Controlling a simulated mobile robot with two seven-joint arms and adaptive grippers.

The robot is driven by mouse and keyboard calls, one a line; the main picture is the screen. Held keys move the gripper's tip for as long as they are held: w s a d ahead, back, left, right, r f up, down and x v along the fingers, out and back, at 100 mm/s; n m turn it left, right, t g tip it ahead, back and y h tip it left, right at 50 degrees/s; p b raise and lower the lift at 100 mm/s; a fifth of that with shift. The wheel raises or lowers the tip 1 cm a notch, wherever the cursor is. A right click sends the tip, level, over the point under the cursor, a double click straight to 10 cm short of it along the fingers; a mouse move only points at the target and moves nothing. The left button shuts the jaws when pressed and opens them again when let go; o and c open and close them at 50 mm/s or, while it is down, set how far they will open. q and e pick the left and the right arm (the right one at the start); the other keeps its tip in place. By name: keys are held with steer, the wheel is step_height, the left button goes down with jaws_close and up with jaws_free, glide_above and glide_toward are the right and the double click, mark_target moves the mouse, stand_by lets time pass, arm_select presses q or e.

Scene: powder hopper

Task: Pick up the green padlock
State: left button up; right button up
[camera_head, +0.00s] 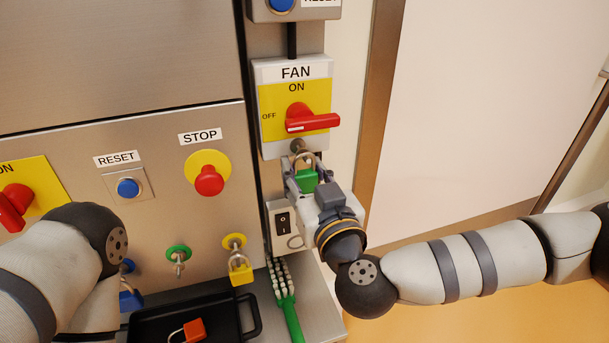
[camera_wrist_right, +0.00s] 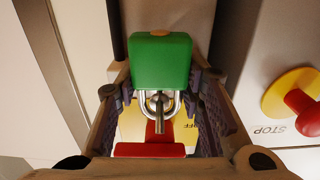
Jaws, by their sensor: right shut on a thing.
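The green padlock (camera_head: 308,181) is between the fingers of my right gripper (camera_head: 305,174), just below the FAN switch (camera_head: 296,107). Its body is green and its metal shackle points up towards a metal pin (camera_head: 297,146) under the switch. In the right wrist view, the green padlock (camera_wrist_right: 160,61) is between the two fingers of my right gripper (camera_wrist_right: 160,92). The shackle lies close to the pin there; I cannot tell whether it is around it. My left arm is at the left; its gripper is not in view.
A black tray (camera_head: 140,322) holds a red padlock (camera_head: 194,330). A yellow padlock (camera_head: 240,272) hangs on the panel, and a blue padlock (camera_head: 131,299) is near my left arm. A green brush (camera_head: 290,315) lies beside the tray. The red STOP button (camera_head: 209,180) sticks out.

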steer(key=shift+r, duration=0.3)
steer(key=shift+s+d+r, duration=0.15)
steer(key=shift+s+r, duration=0.35)
steer(key=shift+r, duration=0.1)
arm_select(q)
steer(key=w+r+t+p, duration=0.2)
steer(key=w+r+p, duration=0.2)
steer(key=w+r, duration=0.1)
steer(key=shift+w+r+p, duration=0.3)
steer(key=shift+w+r, duration=0.1)
steer(key=shift+w, duration=0.05)
arm_select(e)
steer(key=r+v, duration=0.1)
steer(key=v, duration=1.6)
steer(key=shift+r, duration=0.15)
